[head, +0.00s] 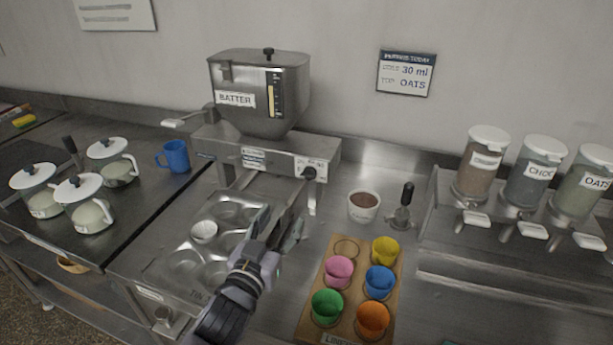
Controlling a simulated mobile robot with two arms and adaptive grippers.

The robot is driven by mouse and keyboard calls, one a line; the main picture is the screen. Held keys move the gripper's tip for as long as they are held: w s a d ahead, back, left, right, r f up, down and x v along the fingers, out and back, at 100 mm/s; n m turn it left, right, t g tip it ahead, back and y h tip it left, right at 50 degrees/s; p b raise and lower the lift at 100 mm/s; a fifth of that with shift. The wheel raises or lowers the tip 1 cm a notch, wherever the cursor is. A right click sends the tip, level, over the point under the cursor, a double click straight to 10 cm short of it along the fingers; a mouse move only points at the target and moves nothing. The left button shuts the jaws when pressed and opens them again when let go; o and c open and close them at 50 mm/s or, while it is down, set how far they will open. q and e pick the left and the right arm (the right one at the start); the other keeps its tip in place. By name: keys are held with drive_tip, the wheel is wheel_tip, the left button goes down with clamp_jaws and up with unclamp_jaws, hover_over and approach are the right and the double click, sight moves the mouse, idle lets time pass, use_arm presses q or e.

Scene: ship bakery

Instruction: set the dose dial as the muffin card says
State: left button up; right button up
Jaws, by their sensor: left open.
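The muffin card (405,74) hangs on the back wall and reads dose 30 ml, top oats. The steel batter dispenser (259,95) stands at the back of the counter, with its hopper above a front panel. The dose dial (309,173) is a small dark knob at the right end of that panel, below a small scale; its setting is too small to read. My left gripper (277,226) is open and empty, below and a little left of the dial, over the right side of the muffin tin (168,272). It appears apart from the dial. My right gripper is not in view.
A board (312,323) with several coloured liners is at front centre. A brown-filled cup (363,206) and a dark-handled tool (403,210) stand behind it. Topping dispensers (540,170) are at right; lidded jugs (84,205) and a blue mug (174,157) at left.

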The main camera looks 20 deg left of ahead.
use_arm(q)
drive_tip(key=p, duration=0.1)
approach(307, 176)
drive_tip(key=w+p, duration=0.1)
drive_tip(key=w, duration=0.6)
drive_tip(key=shift+d+p, duration=0.15)
drive_tip(key=shift+p, duration=0.2)
drive_tip(key=shift+w, duration=0.6)
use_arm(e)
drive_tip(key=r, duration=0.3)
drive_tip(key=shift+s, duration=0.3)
use_arm(q)
drive_tip(key=shift+c, duration=0.2)
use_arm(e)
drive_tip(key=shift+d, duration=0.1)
use_arm(q)
drive_tip(key=shift+c, duration=0.6)
drive_tip(key=c, duration=1)
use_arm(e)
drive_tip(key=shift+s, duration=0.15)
